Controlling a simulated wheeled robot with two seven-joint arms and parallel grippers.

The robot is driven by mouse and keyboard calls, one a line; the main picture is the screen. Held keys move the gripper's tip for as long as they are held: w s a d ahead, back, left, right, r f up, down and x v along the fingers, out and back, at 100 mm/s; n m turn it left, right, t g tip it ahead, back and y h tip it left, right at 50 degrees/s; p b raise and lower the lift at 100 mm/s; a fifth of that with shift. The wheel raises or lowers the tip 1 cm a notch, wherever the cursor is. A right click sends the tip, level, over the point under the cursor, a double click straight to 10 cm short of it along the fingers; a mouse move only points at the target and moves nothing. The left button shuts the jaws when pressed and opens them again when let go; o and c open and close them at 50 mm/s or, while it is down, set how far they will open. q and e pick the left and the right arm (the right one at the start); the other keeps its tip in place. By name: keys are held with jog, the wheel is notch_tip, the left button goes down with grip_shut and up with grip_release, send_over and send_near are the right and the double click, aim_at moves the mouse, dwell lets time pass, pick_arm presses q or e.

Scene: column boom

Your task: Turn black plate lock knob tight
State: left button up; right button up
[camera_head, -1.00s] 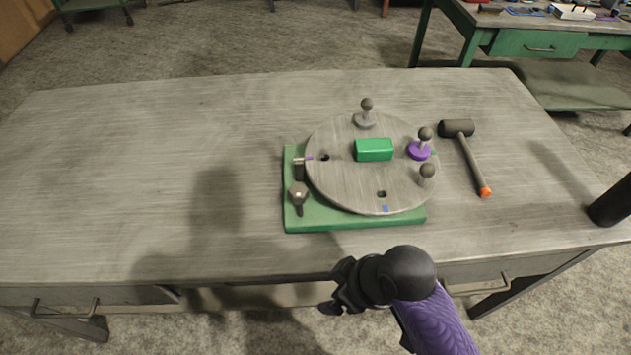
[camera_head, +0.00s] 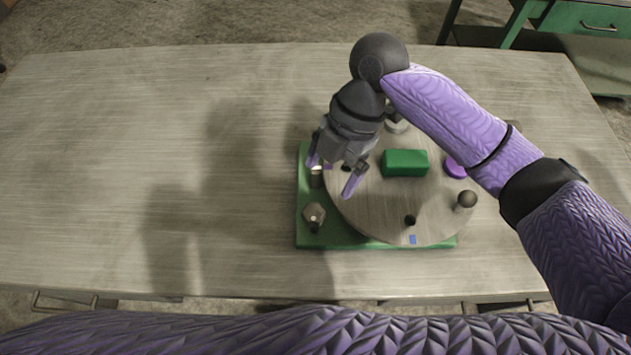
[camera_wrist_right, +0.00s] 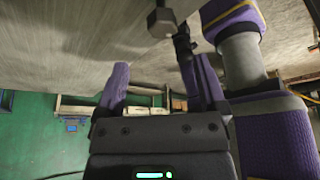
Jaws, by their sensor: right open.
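A dark hexagonal knob (camera_head: 314,214) sits at the front left corner of the green base (camera_head: 306,238), beside the round grey plate (camera_head: 362,220). My right gripper (camera_head: 333,172) is open and empty, its purple fingers pointing down over the left edge of the plate, just behind the knob in the picture. I cannot tell how high the fingers are above it. In the right wrist view both fingers (camera_wrist_right: 160,85) stand apart with nothing held between them. A grey faceted piece (camera_wrist_right: 162,20) shows above them there; I cannot be sure that it is the knob. My left gripper is out of view.
The plate carries a green block (camera_head: 405,163), a purple-based ball knob (camera_head: 455,168) and a dark ball knob (camera_head: 466,200). A blue mark (camera_head: 412,239) is at its front edge. My right arm covers the plate's back right. The table (camera_head: 130,150) is clear on the left.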

aim_at(315, 211)
jog(key=b+x, duration=0.1)
jog(key=x, duration=0.7)
jog(key=shift+s, duration=0.15)
jog(key=shift+s+a+f, duration=0.1)
jog(key=shift+s+f, duration=0.1)
jog(key=shift+f, duration=0.2)
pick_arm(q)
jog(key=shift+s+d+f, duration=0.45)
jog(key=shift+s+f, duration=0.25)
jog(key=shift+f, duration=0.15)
pick_arm(e)
jog(key=c, duration=0.4)
jog(key=shift+w, duration=0.1)
jog(key=c, duration=0.5)
grip_shut()
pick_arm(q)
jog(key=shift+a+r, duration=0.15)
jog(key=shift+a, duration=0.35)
pick_arm(e)
jog(key=shift+r, duration=0.1)
